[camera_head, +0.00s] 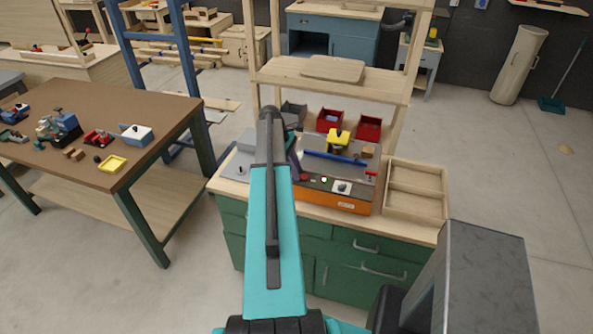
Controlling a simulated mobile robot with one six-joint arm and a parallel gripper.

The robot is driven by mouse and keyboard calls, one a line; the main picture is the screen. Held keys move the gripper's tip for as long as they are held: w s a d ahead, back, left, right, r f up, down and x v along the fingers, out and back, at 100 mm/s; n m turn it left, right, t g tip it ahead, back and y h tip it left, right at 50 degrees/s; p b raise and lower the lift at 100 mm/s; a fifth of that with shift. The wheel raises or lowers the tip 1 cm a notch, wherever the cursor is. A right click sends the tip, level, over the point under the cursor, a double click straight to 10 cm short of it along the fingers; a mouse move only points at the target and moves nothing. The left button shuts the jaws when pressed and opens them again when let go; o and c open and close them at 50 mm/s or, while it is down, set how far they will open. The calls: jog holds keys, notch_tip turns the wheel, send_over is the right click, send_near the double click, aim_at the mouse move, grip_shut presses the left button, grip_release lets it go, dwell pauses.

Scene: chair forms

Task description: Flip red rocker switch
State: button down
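An orange machine (347,206) with a grey top stands on the green workbench, right of my teal arm. Its sloped front panel carries small controls: a lit greenish button (324,180), a white plate with a dark part (341,187), and a small red part (371,173) at the right end. I cannot tell at this size whether this red part is the rocker switch, or which way a switch is tipped. My arm reaches over the left of the bench and covers part of it. My gripper is hidden behind the arm, so its fingers do not show.
A yellow part (339,138) and a blue bar (336,158) are on the machine. Red bins (369,127) stand behind it; a wooden tray (414,201) lies to its right. A wooden shelf (345,83) rises above. A brown table (150,105) with several tools stands left.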

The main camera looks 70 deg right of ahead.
jog(key=shift+s, duration=0.1)
jog(key=shift+s+t+b, duration=0.3)
jog(key=shift+t+b, duration=0.4)
jog(key=shift+t, duration=0.3)
jog(key=shift+s+r+t+b, duration=0.15)
jog(key=shift+t+b, duration=0.2)
jog(key=shift+t, duration=0.2)
jog(key=shift+s+r+t+b, duration=0.15)
jog(key=shift+t+b, duration=0.15)
jog(key=shift+t, duration=0.25)
jog(key=shift+w, duration=0.1)
jog(key=c, duration=1.5)
grip_release()
jog(key=shift+r, duration=0.15)
jog(key=shift+w+r+b, duration=0.2)
jog(key=shift+r+b, duration=2.05)
jog(key=shift+r, duration=4.5)
